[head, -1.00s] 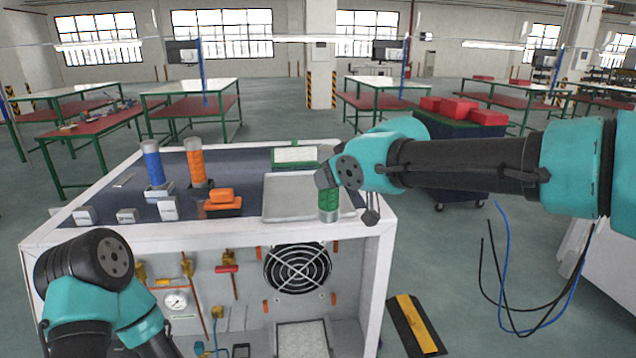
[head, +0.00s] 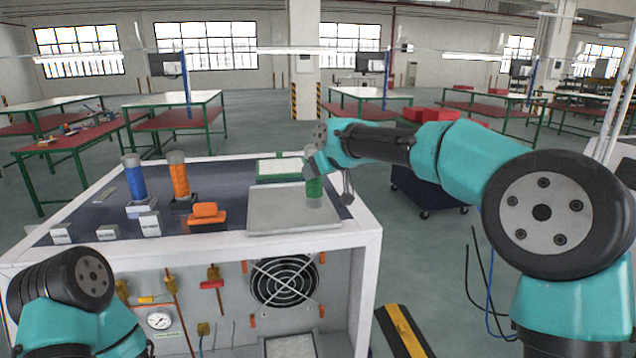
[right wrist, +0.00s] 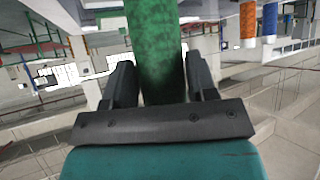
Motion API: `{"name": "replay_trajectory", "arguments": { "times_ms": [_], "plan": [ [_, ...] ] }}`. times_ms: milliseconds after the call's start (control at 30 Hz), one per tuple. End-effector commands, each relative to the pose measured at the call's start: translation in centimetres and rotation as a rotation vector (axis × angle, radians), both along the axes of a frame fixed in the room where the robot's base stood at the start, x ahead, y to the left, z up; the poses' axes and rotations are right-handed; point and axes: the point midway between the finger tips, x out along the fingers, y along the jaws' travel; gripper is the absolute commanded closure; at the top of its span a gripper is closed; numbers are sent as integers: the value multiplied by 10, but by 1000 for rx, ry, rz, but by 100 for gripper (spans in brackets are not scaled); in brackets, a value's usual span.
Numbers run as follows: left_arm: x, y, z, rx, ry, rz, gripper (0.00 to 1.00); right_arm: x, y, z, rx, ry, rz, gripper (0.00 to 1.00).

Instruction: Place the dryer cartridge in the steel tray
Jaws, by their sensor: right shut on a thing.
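A green cartridge (head: 314,190) with a clear grey top is upright over the right part of the steel tray (head: 272,216). Whether its base touches the tray cannot be told. My right gripper (head: 313,168) is shut on the cartridge near its upper part. In the right wrist view the green body (right wrist: 160,45) stands between the two dark fingers (right wrist: 158,80). The tray is a shallow square on the generator's top and looks otherwise empty. My left arm shows at the lower left, but its gripper is out of view.
A blue cartridge (head: 134,178) and an orange cartridge (head: 179,177) stand on the left of the top. An orange block (head: 207,215) and several small white blocks lie near the front edge. A green-framed panel (head: 278,170) lies behind the tray.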

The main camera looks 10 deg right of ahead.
Motion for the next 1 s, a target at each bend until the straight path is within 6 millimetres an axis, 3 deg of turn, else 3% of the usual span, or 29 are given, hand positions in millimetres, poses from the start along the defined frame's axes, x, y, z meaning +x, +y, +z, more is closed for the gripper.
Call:
{"name": "replay_trajectory", "arguments": {
  "times_ms": [233,533,967,1000],
  "plan": [
    [0,0,0,0,0,0,18,0,0,-1,0,-1,-1,82],
    [0,0,0,0,0,0,18,0,-1,-33,-1,-2,-1,82],
    [0,0,0,0,0,0,18,-1,0,-38,0,-1,-1,82],
    [0,0,0,0,0,0,18,-1,0,-38,0,0,-1,44]
  ]
}}
